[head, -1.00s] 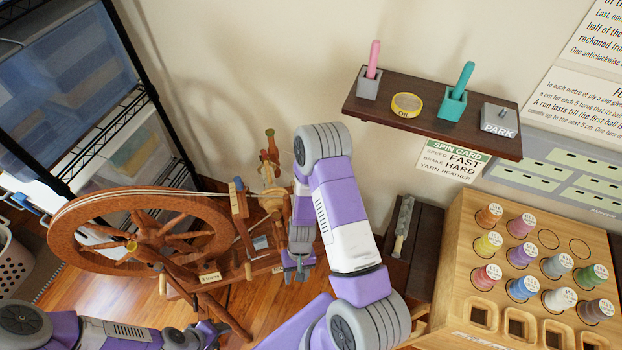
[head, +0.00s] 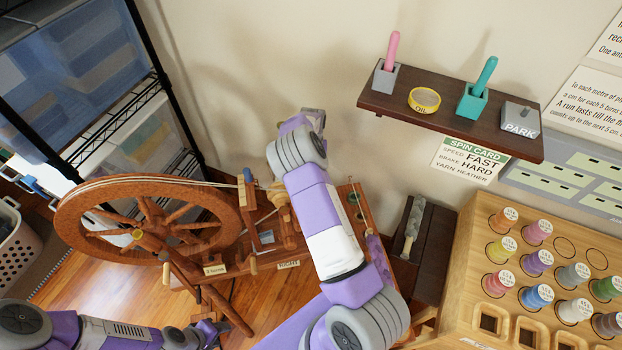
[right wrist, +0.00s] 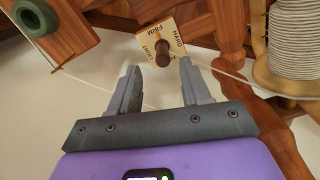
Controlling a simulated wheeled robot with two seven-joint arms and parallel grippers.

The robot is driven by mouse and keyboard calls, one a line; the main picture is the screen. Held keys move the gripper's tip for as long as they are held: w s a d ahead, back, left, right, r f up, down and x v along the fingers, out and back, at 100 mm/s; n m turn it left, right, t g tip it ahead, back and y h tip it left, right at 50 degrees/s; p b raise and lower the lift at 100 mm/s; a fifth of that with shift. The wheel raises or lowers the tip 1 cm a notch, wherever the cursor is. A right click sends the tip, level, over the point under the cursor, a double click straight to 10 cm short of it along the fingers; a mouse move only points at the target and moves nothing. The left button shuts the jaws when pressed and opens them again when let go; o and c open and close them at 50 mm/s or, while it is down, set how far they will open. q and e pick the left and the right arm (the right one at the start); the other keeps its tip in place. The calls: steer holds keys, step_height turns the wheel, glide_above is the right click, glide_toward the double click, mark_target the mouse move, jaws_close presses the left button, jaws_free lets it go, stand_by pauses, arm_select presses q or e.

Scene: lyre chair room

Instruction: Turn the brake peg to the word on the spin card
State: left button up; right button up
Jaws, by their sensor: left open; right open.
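The spin card (head: 468,160) hangs under the shelf and reads speed FAST, brake HARD, yarn HEATHER. In the right wrist view the brown brake peg (right wrist: 162,58) sticks out of a pale dial plate (right wrist: 163,32).
The spinning wheel (head: 140,235) stands left of my right arm. A wooden spool rack (head: 470,245) stands at right. In the wrist view cord runs close to the fingers.

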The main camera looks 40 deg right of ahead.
steer(key=shift+w+f, duration=0.1)
steer(key=shift+w, duration=0.2)
step_height(320, 180, down, 7)
steer(key=shift+f+b, duration=0.1)
steer(key=shift+b, duration=1.1)
jaws_close()
